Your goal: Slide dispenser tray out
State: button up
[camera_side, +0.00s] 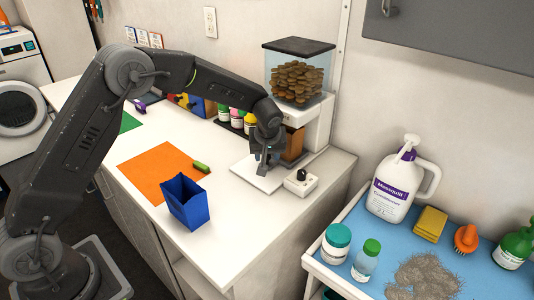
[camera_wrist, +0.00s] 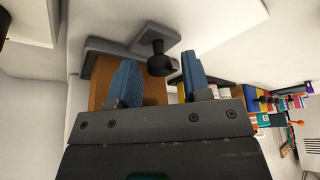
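The treat dispenser (camera_side: 301,72) has a clear bin of brown treats, a dark lid and a white body against the wall. Its brown tray (camera_side: 293,143) sits low in the body, partly hidden by my gripper (camera_side: 264,158). In the wrist view the brown tray (camera_wrist: 155,92) is behind my blue fingers. My gripper (camera_wrist: 158,57) is open, with its fingers apart. A black knob (camera_wrist: 160,64) shows between the fingertips, with gaps on both sides. I cannot tell its depth or whether it is fixed to the tray.
A white plate (camera_side: 255,180) lies below my gripper. A small white box with a black dial (camera_side: 301,184) stands to its right. A blue open bag (camera_side: 185,203), an orange mat (camera_side: 150,172) and a green piece (camera_side: 201,167) are left. Bottles (camera_side: 236,118) stand behind my arm.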

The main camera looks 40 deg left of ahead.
grip_shut()
jog(key=s, duration=1.3)
jog(key=shift+o, duration=0.8)
grip_release()
jog(key=v, duration=1.4)
